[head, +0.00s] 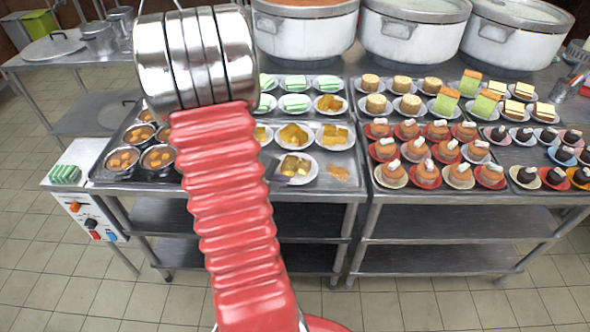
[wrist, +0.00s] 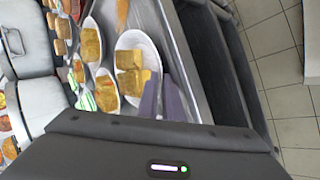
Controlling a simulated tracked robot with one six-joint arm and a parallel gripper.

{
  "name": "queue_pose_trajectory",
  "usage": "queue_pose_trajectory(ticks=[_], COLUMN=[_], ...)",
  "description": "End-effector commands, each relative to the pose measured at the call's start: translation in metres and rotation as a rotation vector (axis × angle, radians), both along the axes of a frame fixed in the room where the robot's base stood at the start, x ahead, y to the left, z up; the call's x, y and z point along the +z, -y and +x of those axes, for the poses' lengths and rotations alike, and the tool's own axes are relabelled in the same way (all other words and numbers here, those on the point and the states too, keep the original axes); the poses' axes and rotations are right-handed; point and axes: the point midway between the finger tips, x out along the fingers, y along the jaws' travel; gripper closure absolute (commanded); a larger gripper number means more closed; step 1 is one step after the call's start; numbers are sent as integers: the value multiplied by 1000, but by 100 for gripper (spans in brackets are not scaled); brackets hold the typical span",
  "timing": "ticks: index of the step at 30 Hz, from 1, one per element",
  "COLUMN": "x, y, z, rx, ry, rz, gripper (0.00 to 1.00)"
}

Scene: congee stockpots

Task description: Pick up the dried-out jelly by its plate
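The brownish, patchy jelly pieces (head: 295,164) sit on a white plate (head: 310,178) at the front of the left steel counter. They look duller than the yellow jelly behind. In the wrist view the jelly (wrist: 133,72) lies on its white oval plate (wrist: 134,39). My gripper (wrist: 163,86) shows there as two purple fingers with a narrow gap, at the plate's near right rim. One finger overlaps the plate and the other is at or beyond its edge. Contact cannot be told. In the head view my gripper (head: 282,176) is partly hidden by my red arm.
Plates of yellow jelly (head: 335,136) stand close behind. Metal bowls (head: 122,161) are left of my arm, cakes (head: 426,173) fill the right counter, and large pots (head: 415,35) stand behind.

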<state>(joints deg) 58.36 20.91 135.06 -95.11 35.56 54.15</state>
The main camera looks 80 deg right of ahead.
Motion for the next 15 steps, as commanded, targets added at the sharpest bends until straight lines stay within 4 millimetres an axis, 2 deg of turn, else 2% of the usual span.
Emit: queue_pose_trajectory(ticks=[15], x=[0], y=[0], z=[0], rx=[0], ry=[0], rz=[0], gripper=[100])
